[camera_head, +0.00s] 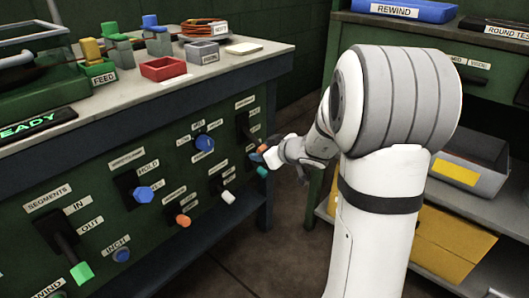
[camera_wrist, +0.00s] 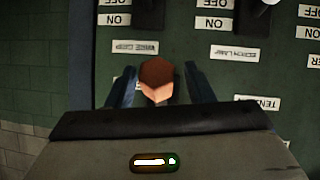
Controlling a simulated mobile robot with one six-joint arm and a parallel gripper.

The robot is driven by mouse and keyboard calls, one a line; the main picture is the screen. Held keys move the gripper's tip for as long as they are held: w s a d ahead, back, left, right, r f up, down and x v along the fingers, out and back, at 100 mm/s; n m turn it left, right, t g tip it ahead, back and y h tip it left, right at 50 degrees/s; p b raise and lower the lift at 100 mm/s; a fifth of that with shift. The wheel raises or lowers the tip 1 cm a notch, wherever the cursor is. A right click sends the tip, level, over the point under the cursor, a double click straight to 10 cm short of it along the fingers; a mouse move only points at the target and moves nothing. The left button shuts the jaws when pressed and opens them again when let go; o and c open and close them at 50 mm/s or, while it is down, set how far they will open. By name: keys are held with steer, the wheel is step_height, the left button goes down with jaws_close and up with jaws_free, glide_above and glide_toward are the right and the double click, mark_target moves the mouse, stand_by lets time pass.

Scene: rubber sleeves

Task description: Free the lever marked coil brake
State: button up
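I cannot read the words coil brake on any label, so I cannot tell which lever it is. In the wrist view an orange-brown knob (camera_wrist: 156,80) sits between the two blue-grey fingers of my gripper (camera_wrist: 160,86). Gaps show on both sides, so the fingers are open around it. Its label (camera_wrist: 135,47) is upside down and too blurred to read surely. In the head view my gripper (camera_head: 273,152) is at the right end of the green panel (camera_head: 150,165), by this orange knob (camera_head: 262,149). My wrist partly hides that spot.
A teal knob (camera_head: 262,171) is just below my gripper. A white knob (camera_head: 228,197), an orange knob (camera_head: 183,220) and blue knobs (camera_head: 144,193) stick out further left. A green-tipped lever (camera_head: 80,270) is at lower left. Shelves (camera_head: 330,225) stand right of my arm.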

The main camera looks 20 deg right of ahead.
steer(key=shift+o, duration=0.3)
steer(key=shift+d+f, duration=0.1)
steer(key=p+v, duration=0.1)
steer(key=v, duration=0.7)
steer(key=shift+p, duration=0.35)
